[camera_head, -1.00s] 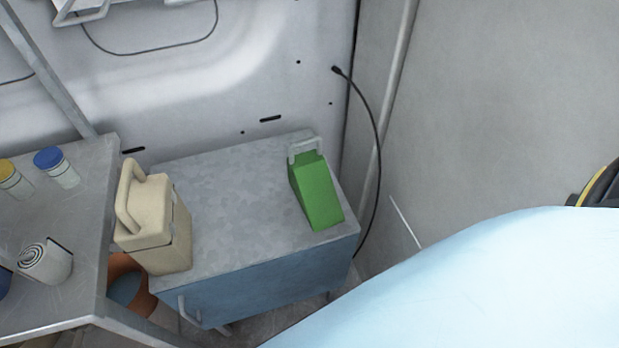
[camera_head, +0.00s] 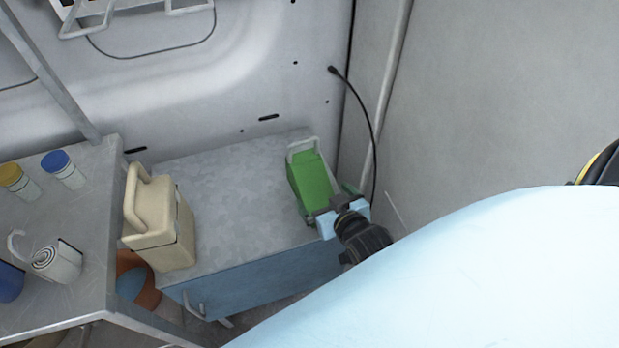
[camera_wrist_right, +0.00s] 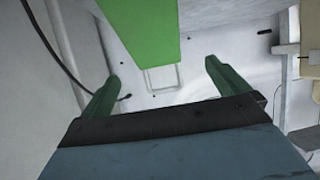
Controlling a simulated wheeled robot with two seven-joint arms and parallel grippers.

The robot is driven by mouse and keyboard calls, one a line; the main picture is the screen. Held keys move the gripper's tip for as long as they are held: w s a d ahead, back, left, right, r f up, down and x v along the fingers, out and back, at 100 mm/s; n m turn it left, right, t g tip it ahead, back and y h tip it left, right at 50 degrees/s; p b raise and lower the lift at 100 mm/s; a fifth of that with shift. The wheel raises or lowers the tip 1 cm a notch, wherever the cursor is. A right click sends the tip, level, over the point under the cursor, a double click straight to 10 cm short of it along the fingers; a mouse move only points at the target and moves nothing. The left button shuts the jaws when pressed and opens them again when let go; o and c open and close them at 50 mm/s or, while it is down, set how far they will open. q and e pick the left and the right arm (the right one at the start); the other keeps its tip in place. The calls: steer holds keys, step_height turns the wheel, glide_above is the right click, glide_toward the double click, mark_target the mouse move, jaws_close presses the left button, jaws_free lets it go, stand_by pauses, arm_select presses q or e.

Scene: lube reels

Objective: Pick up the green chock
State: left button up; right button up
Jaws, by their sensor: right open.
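The green chock (camera_head: 312,178) is a wedge with a pale grey handle at its far end. It stands on the metal top of the blue cabinet, near the right edge. My right gripper (camera_head: 335,203) is at the chock's near end, over the cabinet's right front corner, and covers part of that end. In the right wrist view my right gripper (camera_wrist_right: 158,75) is open, with its two green fingers apart. The chock (camera_wrist_right: 132,28) shows beyond and above the fingers there, with its handle between their directions. I cannot tell whether they touch. My left gripper is not in view.
The blue cabinet (camera_head: 225,200) also carries a beige jug-like container (camera_head: 160,225) at its left. A metal table (camera_head: 85,215) with bottles and a paper roll (camera_head: 57,262) stands further left. A black cable (camera_head: 372,130) hangs by the right wall. The middle of the cabinet top is clear.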

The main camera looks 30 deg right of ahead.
mark_target(311, 174)
steer(key=shift+t, duration=0.3)
steer(key=x, duration=0.5)
steer(key=b+x, duration=0.1)
steer(key=x, duration=0.2)
steer(key=shift+w+d+r, duration=0.15)
steer(key=shift+d+r, duration=0.05)
steer(key=shift+r, duration=0.05)
steer(key=shift+d+b+x, duration=0.15)
steer(key=shift+b+x, duration=0.15)
steer(key=shift+x, duration=1.05)
steer(key=shift+d+b+x, duration=0.2)
steer(key=shift+b+x, duration=0.1)
steer(key=shift+x, duration=1.05)
steer(key=c, duration=1.4)
steer(key=shift+r, duration=0.15)
steer(key=shift+c, duration=0.6)
